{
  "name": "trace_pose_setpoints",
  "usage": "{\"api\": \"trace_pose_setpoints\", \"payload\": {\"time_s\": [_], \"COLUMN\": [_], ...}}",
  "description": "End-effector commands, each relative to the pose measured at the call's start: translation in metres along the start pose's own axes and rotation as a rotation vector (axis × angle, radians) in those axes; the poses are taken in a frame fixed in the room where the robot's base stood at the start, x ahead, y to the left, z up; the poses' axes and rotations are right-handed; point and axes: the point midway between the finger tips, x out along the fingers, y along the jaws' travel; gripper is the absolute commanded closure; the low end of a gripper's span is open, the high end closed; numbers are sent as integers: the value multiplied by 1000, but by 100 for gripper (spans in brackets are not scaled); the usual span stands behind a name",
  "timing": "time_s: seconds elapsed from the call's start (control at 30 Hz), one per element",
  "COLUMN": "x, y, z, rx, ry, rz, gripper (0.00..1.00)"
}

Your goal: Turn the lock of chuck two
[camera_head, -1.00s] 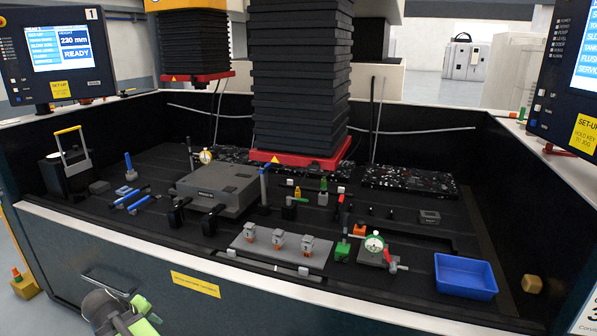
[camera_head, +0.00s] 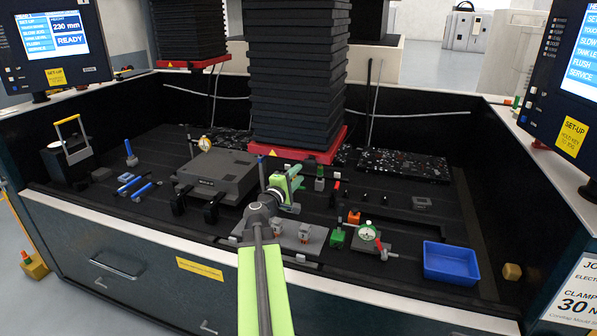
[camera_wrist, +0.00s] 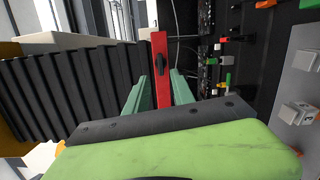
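The chucks are small grey blocks in a row on a light grey plate (camera_head: 318,243) near the trough's front. The middle one, chuck two (camera_head: 277,226), shows just right of my arm; the right-hand chuck (camera_head: 305,230) is clear, and the left one is mostly hidden. The locks are too small to make out.
A black bellows column with a red foot (camera_head: 300,150) hangs close behind my gripper. A grey box (camera_head: 218,172) stands left. A green block (camera_head: 337,237), a dial gauge (camera_head: 367,232) and a blue tray (camera_head: 451,262) lie right of the plate.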

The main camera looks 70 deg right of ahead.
Motion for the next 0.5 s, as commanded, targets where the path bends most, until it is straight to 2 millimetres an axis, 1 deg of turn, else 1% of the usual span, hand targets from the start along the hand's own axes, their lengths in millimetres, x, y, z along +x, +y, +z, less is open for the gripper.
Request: {"api": "trace_pose_setpoints", "payload": {"time_s": [0.17,0.5], "x": [14,55], "y": [0,0], "z": [-1,-2], "rx": [2,3], "ry": [-2,-1], "rz": [-1,-2], "gripper": [70,70]}}
